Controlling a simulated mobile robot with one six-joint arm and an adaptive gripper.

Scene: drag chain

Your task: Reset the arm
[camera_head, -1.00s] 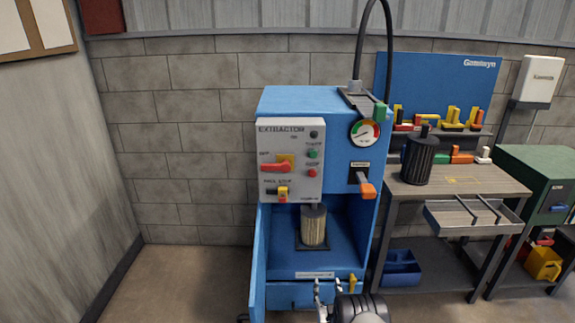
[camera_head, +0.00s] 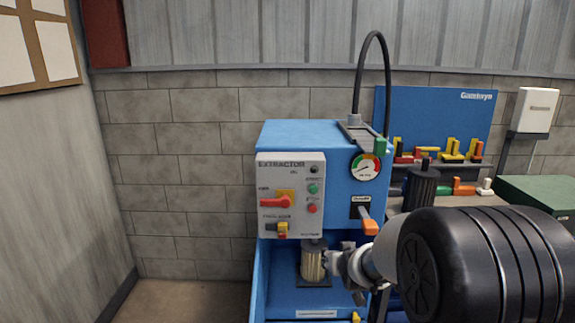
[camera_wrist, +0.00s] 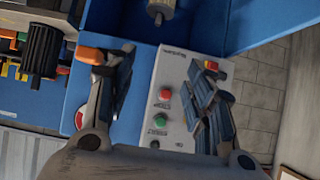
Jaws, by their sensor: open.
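My gripper (camera_head: 345,266) is open and empty in the head view, in front of the blue extractor machine (camera_head: 310,134). It overlaps the right edge of the pale ribbed cylinder (camera_head: 312,264) inside the machine's bay; I cannot tell how far apart they are. In the wrist view, the two open fingers of my gripper (camera_wrist: 163,82) stand apart with the grey control panel (camera_wrist: 176,75) behind them. The cylinder (camera_wrist: 160,8) shows at the top edge there, clear of the fingers. My dark arm link covers the lower right of the head view.
The machine's open blue door (camera_head: 257,295) stands at the left of the bay. An orange-handled lever (camera_head: 369,227) sticks out right of the panel, close above my gripper. A dark cylinder (camera_head: 421,187) stands on the bench to the right. The left wall side has free room.

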